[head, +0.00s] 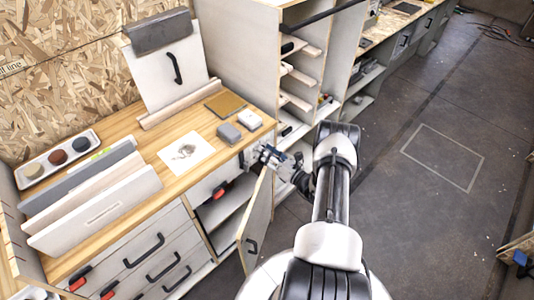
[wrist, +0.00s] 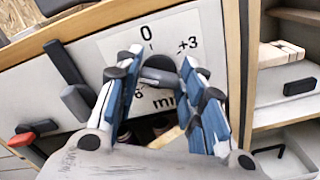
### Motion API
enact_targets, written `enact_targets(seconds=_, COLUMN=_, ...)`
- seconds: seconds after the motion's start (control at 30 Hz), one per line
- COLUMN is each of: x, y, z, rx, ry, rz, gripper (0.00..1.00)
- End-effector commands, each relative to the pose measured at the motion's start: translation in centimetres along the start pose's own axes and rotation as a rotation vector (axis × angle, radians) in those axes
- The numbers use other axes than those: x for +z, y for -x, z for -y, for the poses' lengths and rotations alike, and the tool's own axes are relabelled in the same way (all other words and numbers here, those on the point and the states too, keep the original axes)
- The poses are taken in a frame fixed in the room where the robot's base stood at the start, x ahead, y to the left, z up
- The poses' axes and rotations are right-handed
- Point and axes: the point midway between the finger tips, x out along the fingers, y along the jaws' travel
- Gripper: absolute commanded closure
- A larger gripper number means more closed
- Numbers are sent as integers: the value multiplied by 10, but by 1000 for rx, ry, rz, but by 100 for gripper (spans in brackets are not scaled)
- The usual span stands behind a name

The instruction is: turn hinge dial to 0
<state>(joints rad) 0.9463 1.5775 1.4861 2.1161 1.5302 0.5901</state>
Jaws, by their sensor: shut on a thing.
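The hinge dial (wrist: 158,72) is a dark knob on a pale plate (wrist: 188,24) marked 0 at the top, +3 at the right and mm below. The plate is on the upright front of the cabinet. My gripper (wrist: 155,68) has its blue-padded fingers on both sides of the knob and is shut on it. The fingers hide part of the dial and some markings, and I cannot tell where its pointer aims. In the head view my gripper (head: 262,154) is at the bench front near its right end, and the dial is hidden there.
A cabinet door (head: 256,222) stands open below my gripper. Dark handles stick out left of the dial, one a grey bar (wrist: 76,102). Open floor (head: 400,225) lies to the right.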

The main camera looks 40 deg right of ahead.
Motion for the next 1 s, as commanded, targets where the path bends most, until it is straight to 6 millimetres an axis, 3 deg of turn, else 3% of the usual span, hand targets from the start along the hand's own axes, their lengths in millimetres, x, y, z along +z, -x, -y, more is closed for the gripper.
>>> enact_targets(seconds=0.47, x=-1, y=0, z=1, rx=1, ry=-94, rz=0, gripper=88)
enact_targets(seconds=1.0, x=-3, y=0, z=3, rx=1, ry=-565, rz=-1, gripper=88)
